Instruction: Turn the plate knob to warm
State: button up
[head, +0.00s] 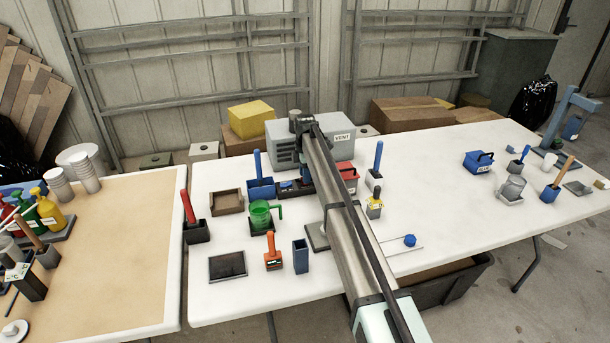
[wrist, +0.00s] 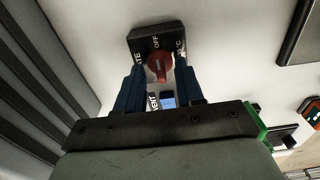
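In the wrist view, a round red knob (wrist: 160,67) sits on a black box (wrist: 148,37). White lettering by the knob reads OFF, with partly covered letters on the left and right sides. A pale mark shows on the lower part of the knob. My gripper (wrist: 160,76) has its two blue fingers apart, one on each side of the knob. A narrow gap seems to show beside the knob, and I cannot tell whether either finger touches it. In the head view, my arm covers the middle of the table, and I cannot make out the knob or my fingertips there.
The white table (head: 450,180) carries a grey VENT box (head: 345,130) at the back. A green jug (head: 260,216), an orange-handled block (head: 272,258) and a dark flat panel (head: 227,266) stand left of my arm.

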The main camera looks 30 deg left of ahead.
jog(key=shift+f, duration=0.3)
grip_shut()
dwell(0.3)
